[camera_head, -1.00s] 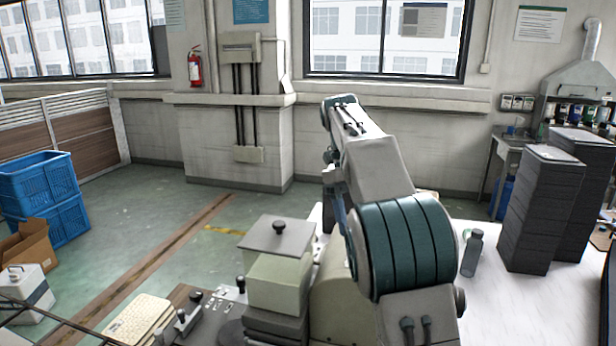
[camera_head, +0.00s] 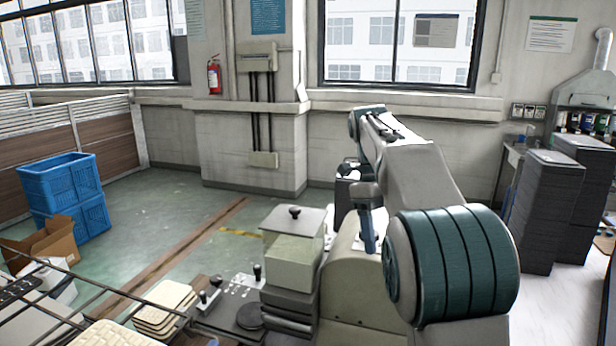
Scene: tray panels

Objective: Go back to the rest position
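My arm (camera_head: 425,185) is folded in the right half of the head view, with its large teal-banded joint (camera_head: 462,262) close to the camera. Its upper link reaches up and away to a bent joint near the middle. The far end of the arm drops behind my own links, so my gripper is hidden. I cannot see whether it holds anything. Two tall stacks of dark tray panels stand at the right, a nearer stack (camera_head: 545,215) and a farther stack (camera_head: 590,190).
A white table (camera_head: 565,310) lies at the lower right, partly behind my arm. Blue crates (camera_head: 65,190) and an open cardboard box (camera_head: 45,242) stand on the floor at left. Cream panels (camera_head: 165,305) lie at the lower left. Green floor (camera_head: 170,205) is clear beyond.

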